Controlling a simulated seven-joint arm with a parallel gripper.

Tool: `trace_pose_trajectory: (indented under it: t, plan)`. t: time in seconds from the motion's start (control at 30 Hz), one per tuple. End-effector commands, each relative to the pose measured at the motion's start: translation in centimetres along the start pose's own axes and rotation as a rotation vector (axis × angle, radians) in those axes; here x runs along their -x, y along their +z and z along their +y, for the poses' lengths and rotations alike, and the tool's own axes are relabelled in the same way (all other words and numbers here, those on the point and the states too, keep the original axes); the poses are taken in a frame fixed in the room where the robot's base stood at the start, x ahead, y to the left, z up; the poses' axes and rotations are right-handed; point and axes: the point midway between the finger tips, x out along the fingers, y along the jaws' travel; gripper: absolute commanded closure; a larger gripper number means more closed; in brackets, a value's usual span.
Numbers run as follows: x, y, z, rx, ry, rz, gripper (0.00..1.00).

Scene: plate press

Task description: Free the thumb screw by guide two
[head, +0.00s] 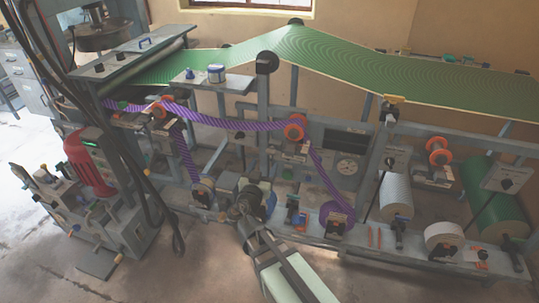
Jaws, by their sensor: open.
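Orange flanged guide rollers carry the purple striped strip (235,124). One guide roller (159,109) is at the left and another guide roller (295,128) is near the middle of the frame. I cannot read which one is guide two. Small fittings sit below the middle roller, but a thumb screw is too small to make out. My gripper (246,197) is at the end of my arm, low in front of the machine. It is below and left of the middle roller, well apart from it. It is open, and I see nothing held in it.
A green patterned web (300,48) runs over the top of the machine. Another orange roller (439,151), a white roll (396,196) and a green roll (497,213) are at the right. Black cables hang at the left near a red motor (88,165). The front floor is clear.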

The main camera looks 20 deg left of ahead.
Motion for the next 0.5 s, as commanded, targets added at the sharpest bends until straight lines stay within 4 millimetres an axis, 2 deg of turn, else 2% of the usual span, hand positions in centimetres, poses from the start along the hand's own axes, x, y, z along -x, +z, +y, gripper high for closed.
trace_pose_trajectory:
  t: [0.03,0.2,0.5]
  plan:
    - [-1.2,0.0,-0.1,0.0,0.003,0.0,0.34]
    - [-4.0,0.1,-0.1,0.0,0.003,0.0,0.34]
    - [-6.9,0.1,0.0,0.001,0.001,-0.001,0.34]
